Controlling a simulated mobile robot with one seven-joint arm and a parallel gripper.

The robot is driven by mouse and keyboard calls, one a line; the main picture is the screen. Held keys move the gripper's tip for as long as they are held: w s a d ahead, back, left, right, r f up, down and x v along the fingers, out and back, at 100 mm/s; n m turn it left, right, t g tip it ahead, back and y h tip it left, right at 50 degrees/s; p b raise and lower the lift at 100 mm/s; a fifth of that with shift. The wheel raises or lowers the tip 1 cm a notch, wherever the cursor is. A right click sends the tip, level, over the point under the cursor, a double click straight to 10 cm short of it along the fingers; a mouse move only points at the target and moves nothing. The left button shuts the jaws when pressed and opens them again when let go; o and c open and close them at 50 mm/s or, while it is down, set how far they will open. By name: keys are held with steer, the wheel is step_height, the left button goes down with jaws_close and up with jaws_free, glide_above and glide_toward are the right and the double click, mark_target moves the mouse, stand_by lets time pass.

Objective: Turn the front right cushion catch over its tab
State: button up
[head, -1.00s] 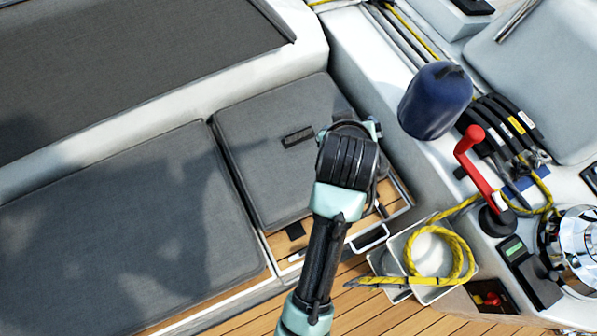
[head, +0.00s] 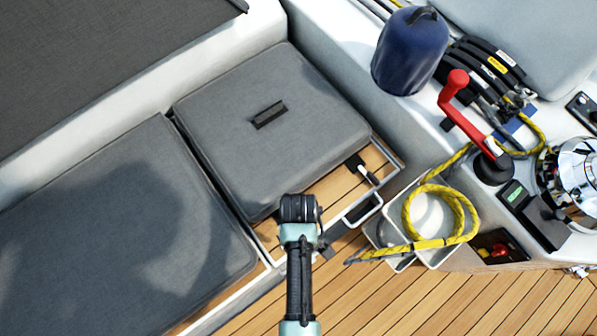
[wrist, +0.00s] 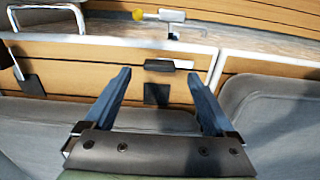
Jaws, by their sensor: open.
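A grey seat cushion (head: 265,130) lies on a wooden locker top. In the wrist view a dark catch with a pale end (wrist: 160,65) lies sideways on the wood strip, near a dark square tab (wrist: 157,94) at the cushion edge; catch and tab look apart. My gripper (wrist: 158,75) is open and empty, its two blue fingers on either side of them. I cannot tell contact or height. A second catch (head: 367,174) with a pale tip lies by the cushion's right corner, in line with its dark tab (head: 355,161). In the head view my arm hides the nearer catch.
A metal handle loop (head: 362,208) stands at the locker's front edge. A bin (head: 440,254) with coiled yellow rope (head: 412,222) stands to the right. A red-handled lever (head: 455,90) rises behind it. Teak floor (head: 400,310) is clear in front.

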steer(key=shift+f+b, duration=0.35)
steer(key=shift+f, duration=1.55)
steer(key=c, duration=1.4)
